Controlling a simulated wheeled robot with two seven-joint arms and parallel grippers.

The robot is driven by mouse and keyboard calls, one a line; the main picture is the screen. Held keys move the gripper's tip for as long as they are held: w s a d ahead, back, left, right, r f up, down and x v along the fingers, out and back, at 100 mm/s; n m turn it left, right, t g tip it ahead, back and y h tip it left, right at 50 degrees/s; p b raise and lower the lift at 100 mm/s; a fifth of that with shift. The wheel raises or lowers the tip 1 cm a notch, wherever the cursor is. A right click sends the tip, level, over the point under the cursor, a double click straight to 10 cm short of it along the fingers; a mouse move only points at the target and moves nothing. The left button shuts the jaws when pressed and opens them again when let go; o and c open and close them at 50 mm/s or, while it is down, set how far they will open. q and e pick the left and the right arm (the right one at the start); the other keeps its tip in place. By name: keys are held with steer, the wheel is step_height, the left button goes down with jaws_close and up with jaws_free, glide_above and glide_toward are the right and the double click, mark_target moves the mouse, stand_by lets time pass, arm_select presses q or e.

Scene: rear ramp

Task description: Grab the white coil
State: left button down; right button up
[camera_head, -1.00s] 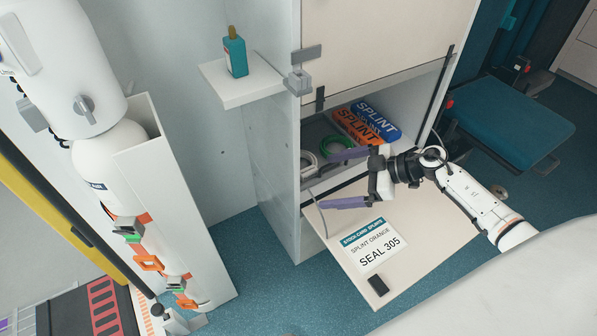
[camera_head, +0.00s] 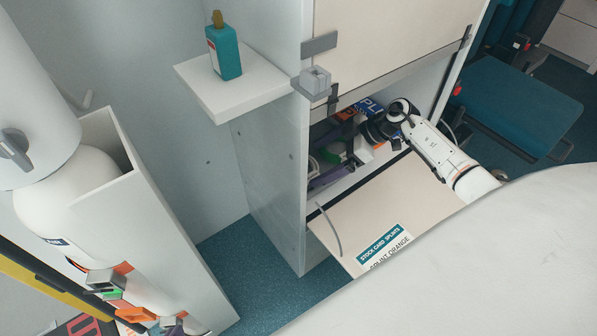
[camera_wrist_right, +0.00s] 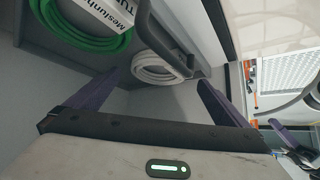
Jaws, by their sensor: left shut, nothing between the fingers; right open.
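The white coil (camera_wrist_right: 150,70) lies inside the cupboard, seen just past and between my right fingertips in the right wrist view. In the head view, part of the white coil (camera_head: 312,167) shows at the left of the cupboard opening. My right gripper (camera_wrist_right: 158,80) is open, with its purple fingers apart and nothing between them. In the head view my right gripper (camera_head: 318,160) reaches into the cupboard from the right. My left gripper (camera_wrist_right: 280,132) seems to show only as small purple parts at the right edge of the wrist view; it is outside the head view.
A green coil (camera_wrist_right: 85,40) lies beside the white one. Splint packs (camera_head: 370,108) sit deeper in the cupboard, partly behind my arm. The lowered flap (camera_head: 350,215) is in front. The cupboard's side wall (camera_head: 270,180) stands close left of the gripper.

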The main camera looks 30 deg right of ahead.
mark_target(312, 166)
steer(key=b+x, duration=0.2)
steer(key=x, duration=0.2)
steer(key=shift+d+f+b, duration=0.1)
steer(key=shift+f+b, duration=0.15)
steer(key=shift+b, duration=0.05)
steer(key=shift+w+a+f, duration=0.25)
arm_select(q)
steer(key=shift+w+d+r+h, duration=0.2)
steer(key=shift+d+r+h, duration=0.1)
steer(key=shift+d, duration=0.15)
steer(key=shift+w+d+r+h, duration=0.2)
steer(key=shift+d+r+h, duration=0.1)
steer(key=shift+d, duration=0.15)
arm_select(e)
steer(key=c, duration=0.8)
steer(key=shift+r, duration=0.1)
steer(key=shift+c, duration=0.2)
